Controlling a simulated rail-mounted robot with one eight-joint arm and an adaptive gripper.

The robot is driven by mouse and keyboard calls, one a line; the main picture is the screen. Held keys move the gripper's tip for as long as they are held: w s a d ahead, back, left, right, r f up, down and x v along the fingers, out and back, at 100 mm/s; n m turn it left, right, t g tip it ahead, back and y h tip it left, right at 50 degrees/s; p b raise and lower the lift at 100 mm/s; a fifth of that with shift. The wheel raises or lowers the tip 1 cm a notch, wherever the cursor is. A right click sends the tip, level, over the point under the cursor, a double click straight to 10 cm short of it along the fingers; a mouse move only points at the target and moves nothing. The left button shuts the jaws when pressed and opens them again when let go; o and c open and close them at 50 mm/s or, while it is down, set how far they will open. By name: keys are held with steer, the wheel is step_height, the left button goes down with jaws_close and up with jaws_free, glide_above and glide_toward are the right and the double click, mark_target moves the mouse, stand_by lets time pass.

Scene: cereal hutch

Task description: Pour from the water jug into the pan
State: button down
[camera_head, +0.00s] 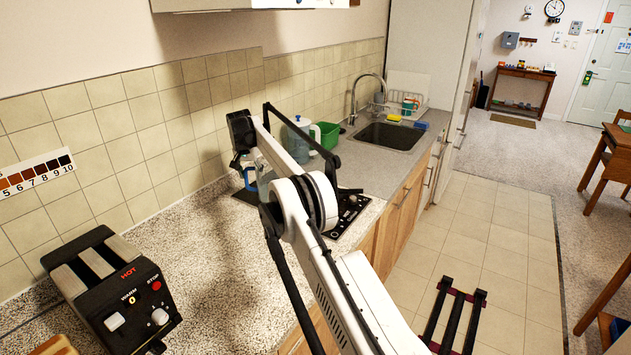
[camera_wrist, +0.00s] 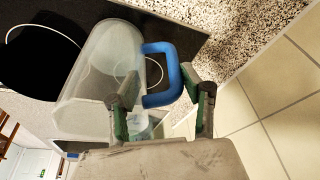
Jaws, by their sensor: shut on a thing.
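The water jug (camera_wrist: 95,75) is clear plastic with a blue handle (camera_wrist: 176,72). My gripper (camera_wrist: 162,100) is shut on the handle, one finger on each side of it. In the wrist view the jug lies tilted across the picture, over the black hob; I cannot tell its true tilt. In the head view the blue handle (camera_head: 250,178) shows below my wrist, and my arm hides much of the jug. A dark round shape (camera_wrist: 35,65) beside the jug may be the pan or a cooking zone; I cannot tell. No pan shows clearly in the head view.
The black hob (camera_head: 352,206) is set in the speckled counter (camera_head: 215,260). A pale blue kettle (camera_head: 299,140) and a green tub (camera_head: 328,136) stand behind my arm, before the sink (camera_head: 388,137). A toaster (camera_head: 110,290) stands at the front left. The counter between toaster and hob is clear.

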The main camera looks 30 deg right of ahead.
steer(key=shift+d+f, duration=0.1)
stand_by(0.3)
steer(key=shift+s+d+r+y+b, duration=0.15)
steer(key=shift+d+r+y+b, duration=0.25)
steer(key=shift+b, duration=0.25)
steer(key=s+d+r+m+t+y+b, duration=0.2)
steer(key=s+d+r+t+y, duration=0.2)
steer(key=d+r+t+y, duration=0.2)
steer(key=d+y, duration=0.2)
steer(key=y, duration=0.1)
steer(key=shift+s+d+b, duration=0.15)
steer(key=shift+d+b, duration=0.1)
steer(key=shift+b, duration=0.1)
steer(key=shift+s+d+r+m+t+y, duration=0.3)
steer(key=shift+s+d+r+t+y, duration=0.15)
steer(key=shift+d+r+y, duration=0.35)
stand_by(1.2)
